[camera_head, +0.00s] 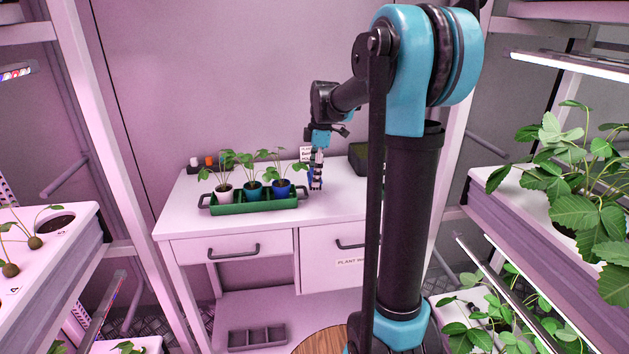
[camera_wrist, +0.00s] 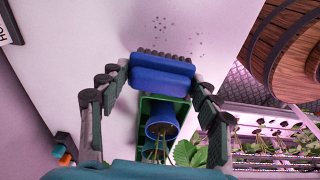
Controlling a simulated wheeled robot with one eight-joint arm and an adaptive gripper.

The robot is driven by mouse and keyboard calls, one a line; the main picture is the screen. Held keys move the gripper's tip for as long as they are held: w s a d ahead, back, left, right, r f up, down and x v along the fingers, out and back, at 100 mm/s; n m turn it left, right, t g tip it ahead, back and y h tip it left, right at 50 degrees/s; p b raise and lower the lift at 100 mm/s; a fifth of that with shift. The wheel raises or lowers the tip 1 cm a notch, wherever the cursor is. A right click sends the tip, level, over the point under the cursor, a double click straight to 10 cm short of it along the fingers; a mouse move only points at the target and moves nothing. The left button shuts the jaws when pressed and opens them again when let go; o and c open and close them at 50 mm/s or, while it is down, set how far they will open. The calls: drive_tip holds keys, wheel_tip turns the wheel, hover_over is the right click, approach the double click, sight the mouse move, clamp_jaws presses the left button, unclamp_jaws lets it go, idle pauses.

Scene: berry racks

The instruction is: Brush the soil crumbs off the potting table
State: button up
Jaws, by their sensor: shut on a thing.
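My gripper (camera_head: 317,176) is over the white potting table (camera_head: 172,221), just right of the potted plants. In the wrist view my gripper (camera_wrist: 158,76) has its fingers on both sides of a blue brush (camera_wrist: 160,80) and is shut on it. The brush's dark bristles show along its far edge. Small dark soil crumbs (camera_wrist: 177,38) lie scattered on the white tabletop beyond the bristles, apart from them. The crumbs cannot be made out in the head view. Whether the bristles touch the table is unclear.
A green tray (camera_head: 256,208) with three potted plants stands close left of my gripper. Small orange-topped items (camera_head: 210,162) sit at the back left, a dark box (camera_head: 358,154) at the back right. A round wooden top (camera_head: 318,341) is below the table's front edge.

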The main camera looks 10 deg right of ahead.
drive_tip(key=shift+r, duration=0.95)
drive_tip(key=shift+r, duration=0.1)
drive_tip(key=shift+r, duration=1.4)
drive_tip(key=shift+a, duration=0.1)
